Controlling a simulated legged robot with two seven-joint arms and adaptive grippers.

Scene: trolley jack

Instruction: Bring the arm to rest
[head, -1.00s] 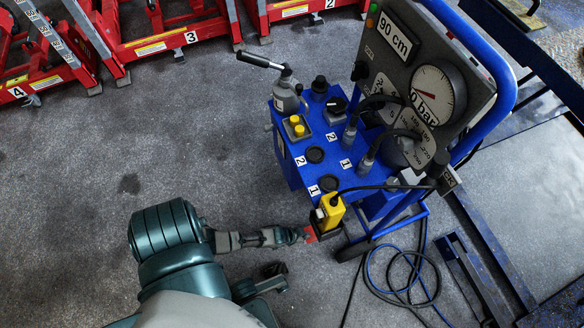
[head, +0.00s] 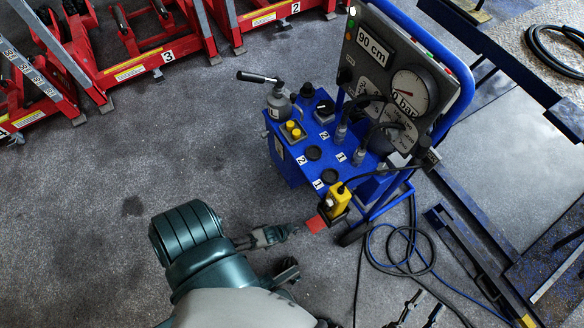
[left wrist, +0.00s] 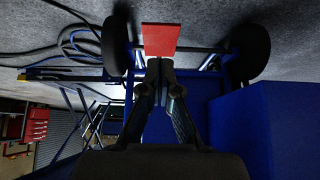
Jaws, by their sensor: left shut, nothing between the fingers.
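My left arm comes in from the bottom left of the head view. Its gripper (head: 292,230) is shut and empty, in front of the blue trolley (head: 290,165). A red plate (head: 316,223) is just beyond its fingertips, low by the trolley's near corner. In the left wrist view the shut fingers (left wrist: 160,64) point at the red plate (left wrist: 160,40); I cannot tell whether they touch it. My right gripper (head: 419,308) shows at the bottom edge of the head view, fingers apart and empty.
A yellow pendant (head: 338,203) hangs at the trolley's near corner, just above the red plate. Cables (head: 400,262) lie coiled on the floor to the right. Red jacks (head: 165,50) stand at the back left. The grey floor at left is clear.

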